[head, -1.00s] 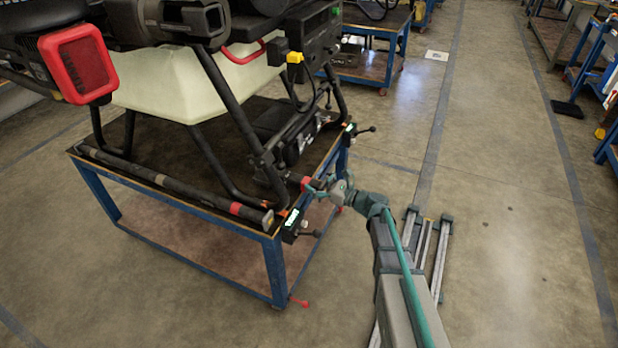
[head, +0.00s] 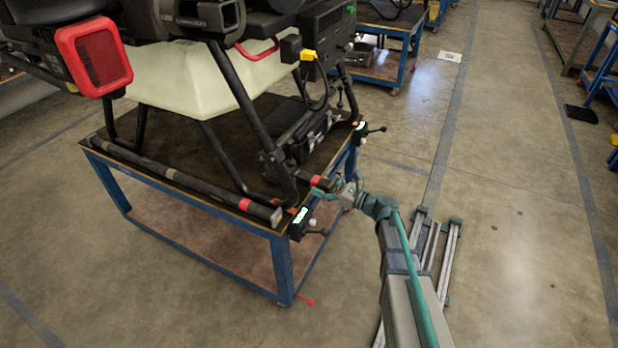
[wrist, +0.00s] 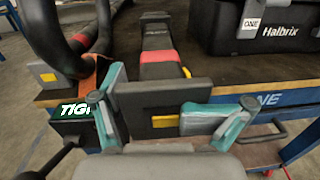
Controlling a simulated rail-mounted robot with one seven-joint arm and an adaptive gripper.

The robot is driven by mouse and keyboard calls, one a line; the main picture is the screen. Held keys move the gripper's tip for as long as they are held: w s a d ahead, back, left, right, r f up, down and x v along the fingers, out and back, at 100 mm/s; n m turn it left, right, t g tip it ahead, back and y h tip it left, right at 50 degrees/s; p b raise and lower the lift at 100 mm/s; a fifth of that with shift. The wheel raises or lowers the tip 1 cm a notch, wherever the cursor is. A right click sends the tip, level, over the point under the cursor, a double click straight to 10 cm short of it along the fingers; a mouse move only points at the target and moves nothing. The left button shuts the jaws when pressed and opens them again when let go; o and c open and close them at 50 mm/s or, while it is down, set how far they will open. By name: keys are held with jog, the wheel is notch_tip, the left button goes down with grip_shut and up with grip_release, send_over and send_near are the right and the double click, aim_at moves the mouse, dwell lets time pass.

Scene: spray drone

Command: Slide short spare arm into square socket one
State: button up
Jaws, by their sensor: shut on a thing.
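My gripper (head: 347,193) is shut on the short spare arm (head: 320,182) at the table's near right edge. In the wrist view, the teal fingers of my gripper (wrist: 170,108) close on the dark block at the near end of the spare arm (wrist: 156,70). The block has yellow marks. The dark bar with its red band runs away from me, low over the tabletop or on it; I cannot tell which. I cannot make out square socket one for certain; the bar's far end is hard to see.
The drone's black landing legs (head: 240,95) stand close left of the bar. A black Halbrix case (wrist: 270,28) is at its right. Clamps with levers (head: 303,224) (head: 362,132) sit at the table edge. A long banded bar (head: 190,188) lies along the front edge.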

jog(key=shift+s+a+f+n+g, duration=0.25)
jog(key=shift+s+a+g, duration=0.15)
jog(key=shift+s, duration=0.25)
jog(key=shift+s+a+f+n+g, duration=0.2)
jog(key=shift+s+a+g, duration=0.15)
jog(key=shift+s, duration=0.3)
grip_shut()
jog(key=shift+s+d+r, duration=0.1)
jog(key=shift+s+d, duration=0.15)
jog(key=shift+d, duration=0.3)
jog(key=o, duration=1.2)
grip_release()
jog(key=shift+w+a+r, duration=0.1)
jog(key=shift+a+r, duration=0.05)
jog(key=shift+a, duration=0.25)
jog(key=shift+w, duration=0.1)
jog(key=shift+d, duration=0.15)
